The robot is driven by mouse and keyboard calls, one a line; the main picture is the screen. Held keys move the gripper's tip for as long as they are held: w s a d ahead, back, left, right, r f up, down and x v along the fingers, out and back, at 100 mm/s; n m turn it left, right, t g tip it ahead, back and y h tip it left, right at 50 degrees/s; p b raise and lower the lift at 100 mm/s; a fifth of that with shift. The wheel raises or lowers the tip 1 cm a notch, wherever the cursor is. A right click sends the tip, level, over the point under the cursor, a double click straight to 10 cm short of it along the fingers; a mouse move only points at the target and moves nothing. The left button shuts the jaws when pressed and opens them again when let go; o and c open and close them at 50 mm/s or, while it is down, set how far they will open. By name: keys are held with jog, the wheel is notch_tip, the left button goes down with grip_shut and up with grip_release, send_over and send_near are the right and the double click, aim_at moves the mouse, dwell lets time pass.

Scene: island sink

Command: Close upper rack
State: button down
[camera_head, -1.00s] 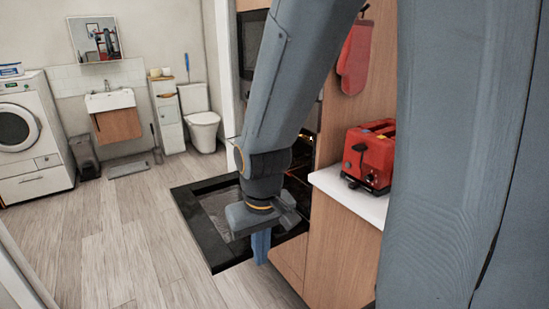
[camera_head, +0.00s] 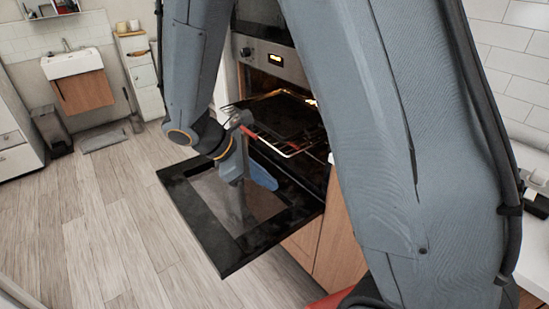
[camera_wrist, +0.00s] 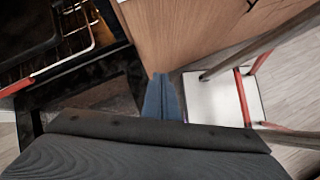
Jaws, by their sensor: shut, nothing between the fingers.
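The oven (camera_head: 272,62) stands open, with its black door (camera_head: 205,222) folded down flat. The upper rack (camera_head: 268,137) is a wire rack with a red front edge, and it sticks out of the lit cavity above the door. A dark tray (camera_head: 285,113) lies on it. My gripper (camera_head: 262,177) is shut and empty, with blue fingers. In the head view it appears over the open door, just in front of and below the rack's front edge. In the wrist view the fingers (camera_wrist: 161,97) point toward the cabinet side, and the rack (camera_wrist: 75,32) is at upper left, apart from them.
A wooden cabinet front (camera_head: 338,240) is right of the door. The wrist view shows a white-topped piece of furniture with red legs (camera_wrist: 215,97). A sink (camera_head: 75,65) and a bin (camera_head: 50,130) are far left. The wooden floor (camera_head: 90,225) left of the door is clear.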

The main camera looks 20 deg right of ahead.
jog(key=w+a+r+n+t+h, duration=0.2)
jog(key=w+a+n+t+h, duration=0.3)
jog(key=w, duration=0.3)
jog(key=w+d+f+p, duration=0.2)
jog(key=d, duration=0.4)
jog(key=w+d+f+n+y+p, duration=0.1)
jog(key=w+d+f, duration=0.1)
jog(key=d, duration=0.4)
jog(key=shift+f+n+g+p, duration=0.3)
jog(key=shift+f+g+p, duration=0.1)
jog(key=shift+f, duration=0.2)
jog(key=shift+w, duration=0.15)
